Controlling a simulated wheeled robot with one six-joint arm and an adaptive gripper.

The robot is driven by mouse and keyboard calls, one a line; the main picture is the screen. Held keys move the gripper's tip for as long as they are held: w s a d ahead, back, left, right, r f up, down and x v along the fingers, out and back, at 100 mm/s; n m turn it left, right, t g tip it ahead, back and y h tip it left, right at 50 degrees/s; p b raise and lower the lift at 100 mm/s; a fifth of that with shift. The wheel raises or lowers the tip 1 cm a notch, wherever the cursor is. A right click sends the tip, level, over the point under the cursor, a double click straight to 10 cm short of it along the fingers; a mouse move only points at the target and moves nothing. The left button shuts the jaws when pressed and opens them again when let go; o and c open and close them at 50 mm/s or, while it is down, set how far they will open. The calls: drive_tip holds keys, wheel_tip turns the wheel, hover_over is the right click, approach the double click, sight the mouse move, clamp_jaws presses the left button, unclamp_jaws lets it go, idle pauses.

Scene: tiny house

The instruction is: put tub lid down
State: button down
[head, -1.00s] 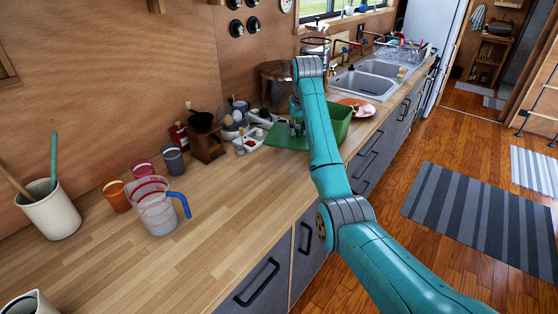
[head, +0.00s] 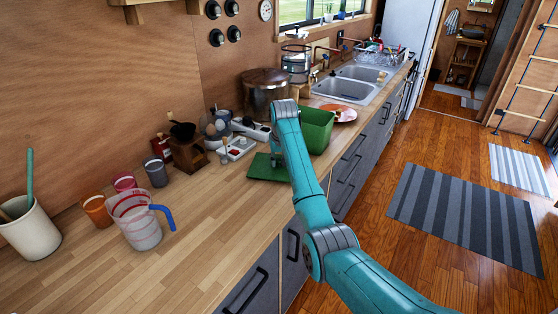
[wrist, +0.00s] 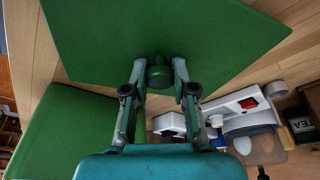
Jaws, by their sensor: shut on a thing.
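The green tub lid (head: 262,170) is a flat rectangular plate with a round knob, low over the wooden counter beside the tub. In the wrist view the lid (wrist: 215,35) fills the upper part, and its knob (wrist: 158,76) sits between my fingers. My gripper (wrist: 159,68) is shut on the knob. I cannot tell whether the lid touches the counter. The green tub (head: 318,128) stands open just beyond the lid; it shows at lower left in the wrist view (wrist: 62,135). My arm hides part of the lid and gripper in the head view.
A steel pot (head: 266,95) is behind, and an orange plate (head: 340,115) beyond the tub. A measuring cup (head: 138,222) stands nearer; the counter's front stretch is clear.

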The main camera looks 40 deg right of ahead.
sight(281, 172)
drive_tip(key=shift+f, duration=0.15)
drive_tip(key=c, duration=0.9)
unclamp_jaws()
drive_tip(key=shift+c, duration=0.2)
drive_tip(key=v, duration=1.2)
drive_tip(key=shift+a, duration=0.1)
